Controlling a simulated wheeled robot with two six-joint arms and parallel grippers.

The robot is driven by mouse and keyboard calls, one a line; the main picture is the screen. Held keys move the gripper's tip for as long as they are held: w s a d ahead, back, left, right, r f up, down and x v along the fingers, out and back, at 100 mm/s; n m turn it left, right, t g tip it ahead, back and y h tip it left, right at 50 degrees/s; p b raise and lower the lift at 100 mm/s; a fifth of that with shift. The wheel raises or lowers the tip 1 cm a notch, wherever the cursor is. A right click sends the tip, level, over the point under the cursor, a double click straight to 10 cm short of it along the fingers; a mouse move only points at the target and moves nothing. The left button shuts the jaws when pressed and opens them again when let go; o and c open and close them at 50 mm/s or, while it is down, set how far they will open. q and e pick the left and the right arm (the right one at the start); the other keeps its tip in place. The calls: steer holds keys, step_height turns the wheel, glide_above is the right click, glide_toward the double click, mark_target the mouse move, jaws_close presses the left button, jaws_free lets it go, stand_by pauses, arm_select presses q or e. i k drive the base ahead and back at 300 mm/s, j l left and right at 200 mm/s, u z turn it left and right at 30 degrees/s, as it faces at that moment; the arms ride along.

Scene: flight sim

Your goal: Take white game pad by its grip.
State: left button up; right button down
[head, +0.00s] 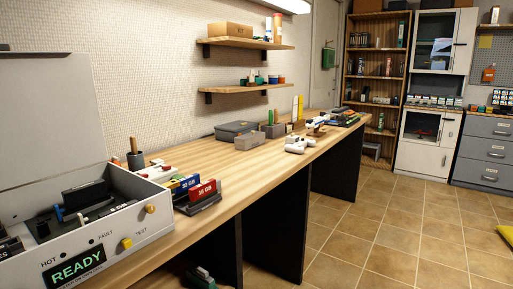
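A white object that looks like the game pad (296,145) lies on the long wooden workbench (245,175), close to its front edge and around the middle of the picture. It is small here, so I cannot make out its grip clearly. Another partly white object (317,130) stands just behind it, and I cannot tell what it is. Neither of my grippers shows in the head view.
A grey box with a READY display (77,269) and a raised lid fills the near left. Red and blue blocks (203,191) stand beside it. Grey containers (249,140) sit behind the pad. The tiled floor (370,215) right of the bench is mostly clear.

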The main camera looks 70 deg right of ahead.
mark_target(298, 147)
steer(key=z, duration=2.65)
